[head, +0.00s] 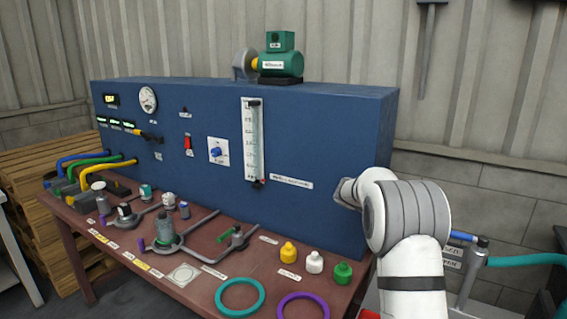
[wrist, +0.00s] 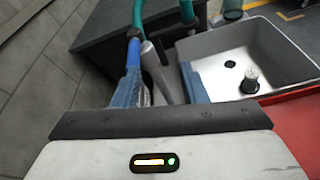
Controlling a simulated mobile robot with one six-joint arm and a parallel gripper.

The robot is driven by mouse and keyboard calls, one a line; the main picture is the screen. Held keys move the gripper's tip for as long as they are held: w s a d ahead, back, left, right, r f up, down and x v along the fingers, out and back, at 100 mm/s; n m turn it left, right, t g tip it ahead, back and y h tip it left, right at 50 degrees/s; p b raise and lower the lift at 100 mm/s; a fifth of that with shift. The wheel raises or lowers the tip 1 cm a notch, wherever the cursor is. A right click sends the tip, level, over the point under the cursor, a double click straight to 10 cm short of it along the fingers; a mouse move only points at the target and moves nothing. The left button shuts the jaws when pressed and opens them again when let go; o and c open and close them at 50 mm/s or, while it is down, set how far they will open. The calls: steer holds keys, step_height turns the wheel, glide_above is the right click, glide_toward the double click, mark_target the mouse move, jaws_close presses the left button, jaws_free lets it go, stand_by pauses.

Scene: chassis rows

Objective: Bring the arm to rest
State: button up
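My arm (head: 412,240) rises at the right of the head view, white with a ribbed grey joint, bent in front of the right end of the blue panel. My gripper (wrist: 160,72) shows in the wrist view, with its two blue fingers apart. I see nothing clasped between them. A grey post or pipe shows in the gap, seemingly beyond the fingers; its distance is hard to tell. In the head view I cannot make out the fingers.
The blue panel (head: 320,215) stands behind a brown bench (head: 205,297) bearing fittings, bottles and rings. The wrist view shows a grey sink (wrist: 285,50) holding a small dark-and-light object (wrist: 250,82).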

steer(key=s+a+f+m+t+y+p, duration=0.1)
steer(key=s+a+m+t+y, duration=0.3)
steer(key=s+a, duration=0.6)
steer(key=s+a+f+m+t+y+p, duration=0.1)
steer(key=s+a+m+t+y+p, duration=0.2)
steer(key=s+a+y, duration=0.6)
steer(key=shift+s+a+m+t, duration=1.1)
steer(key=shift+s+t, duration=0.4)
steer(key=shift+s, duration=2.1)
